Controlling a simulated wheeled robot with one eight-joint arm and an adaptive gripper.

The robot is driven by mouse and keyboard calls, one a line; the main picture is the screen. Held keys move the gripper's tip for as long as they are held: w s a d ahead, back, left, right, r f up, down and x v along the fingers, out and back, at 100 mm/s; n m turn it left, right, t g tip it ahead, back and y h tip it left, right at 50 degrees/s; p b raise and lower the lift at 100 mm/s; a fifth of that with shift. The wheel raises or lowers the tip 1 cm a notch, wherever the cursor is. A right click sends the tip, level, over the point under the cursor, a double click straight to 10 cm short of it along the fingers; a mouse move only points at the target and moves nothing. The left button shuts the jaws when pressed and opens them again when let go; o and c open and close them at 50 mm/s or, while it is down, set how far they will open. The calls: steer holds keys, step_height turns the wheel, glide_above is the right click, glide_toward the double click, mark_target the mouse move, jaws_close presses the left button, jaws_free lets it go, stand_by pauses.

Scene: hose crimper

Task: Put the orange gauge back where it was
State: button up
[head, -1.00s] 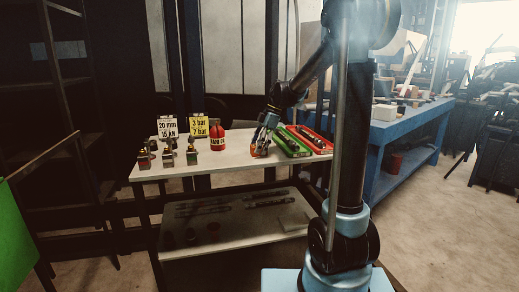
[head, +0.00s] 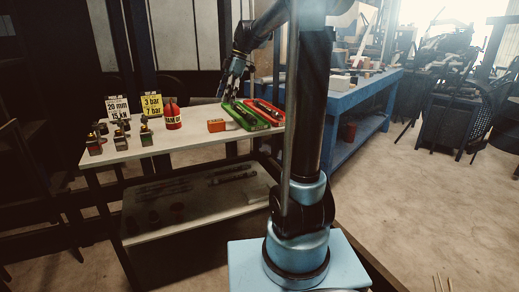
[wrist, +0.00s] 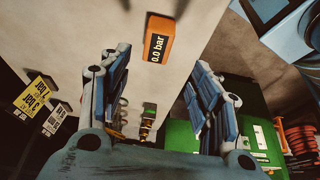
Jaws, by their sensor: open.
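The orange gauge (head: 216,125) lies on the light tabletop, just left of the green tray (head: 232,113). In the wrist view the gauge (wrist: 160,40) shows a display reading 0.0 bar, beyond my fingers and apart from them. My gripper (head: 231,91) is raised above the table near the green tray, up and to the right of the gauge. In the wrist view my gripper (wrist: 160,88) has its two fingers spread wide with nothing between them.
A red tray (head: 266,109) lies beside the green one. A blue bench (head: 355,95) is at right. Bare tabletop lies in front of the gauge.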

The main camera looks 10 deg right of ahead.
steer(key=s+d+f+m+t+h, duration=0.1)
steer(key=s+d+f+m, duration=0.4)
steer(key=s, duration=0.6)
steer(key=s+d+f+m+t+h, duration=0.1)
steer(key=s+d+f+m, duration=0.5)
steer(key=s+f+m, duration=0.3)
steer(key=s+d+f+m+t+h, duration=0.1)
steer(key=s+d+f+m, duration=0.5)
steer(key=s, duration=0.6)
step_height(320, 180, down, 3)
steer(key=shift+s+r+m+h, duration=0.15)
steer(key=shift+s+m+h, duration=0.25)
steer(key=shift+h, duration=0.2)
